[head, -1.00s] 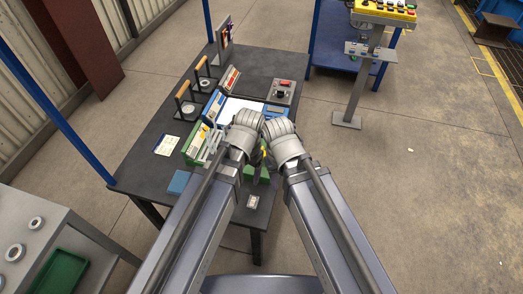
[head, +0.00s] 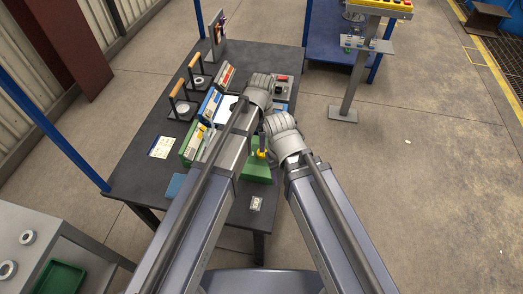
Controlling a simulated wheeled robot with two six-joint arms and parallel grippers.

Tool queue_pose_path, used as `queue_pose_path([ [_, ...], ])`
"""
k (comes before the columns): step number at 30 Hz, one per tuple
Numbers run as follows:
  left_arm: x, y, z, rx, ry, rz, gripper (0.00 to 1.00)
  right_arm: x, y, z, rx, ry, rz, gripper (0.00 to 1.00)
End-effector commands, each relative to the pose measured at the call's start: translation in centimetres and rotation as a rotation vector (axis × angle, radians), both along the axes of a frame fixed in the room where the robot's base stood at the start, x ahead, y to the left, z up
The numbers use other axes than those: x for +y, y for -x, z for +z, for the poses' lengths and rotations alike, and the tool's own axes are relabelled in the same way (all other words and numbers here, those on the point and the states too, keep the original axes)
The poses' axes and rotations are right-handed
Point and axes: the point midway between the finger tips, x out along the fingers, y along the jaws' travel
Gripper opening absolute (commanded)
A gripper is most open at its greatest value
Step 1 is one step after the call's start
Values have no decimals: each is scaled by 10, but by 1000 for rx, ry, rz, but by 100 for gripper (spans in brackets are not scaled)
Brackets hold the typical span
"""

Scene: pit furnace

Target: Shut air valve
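I cannot single out a thing that is surely the air valve. On the dark table (head: 140,175), a green block (head: 257,172) carries a small black and yellow part (head: 262,150), between my two forearms. A grey control box with a red part (head: 284,82) stands at the table's right edge, partly hidden by my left wrist. My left wrist is over the table beside this box. My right wrist is at the table's right edge, beside the black and yellow part. The wrists hide both grippers' fingers, so I see no grip.
Several binders (head: 195,140), a white sheet (head: 225,108) and two wood-handled stands (head: 180,100) are on the table. A grey pedestal (head: 355,85) with a yellow button panel stands at the upper right. A grey cart (head: 50,240) is at lower left.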

Motion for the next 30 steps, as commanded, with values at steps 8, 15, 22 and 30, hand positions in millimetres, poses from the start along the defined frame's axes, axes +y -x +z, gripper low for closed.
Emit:
queue_pose_path([
  [8, 0, 0, -35, 0, 0, 1, 78, 0, 0, -35, 0, 0, 0, 50],
  [15, 0, 0, -64, 0, 0, 1, 78, 0, 0, -64, 0, 0, 0, 50],
  [22, 0, 0, -72, 0, 0, 1, 78, 0, 0, -72, 0, 0, 1, 50],
  [30, 0, 0, -71, 0, 0, 1, 72, 0, 0, -71, 0, 0, 1, 50],
])
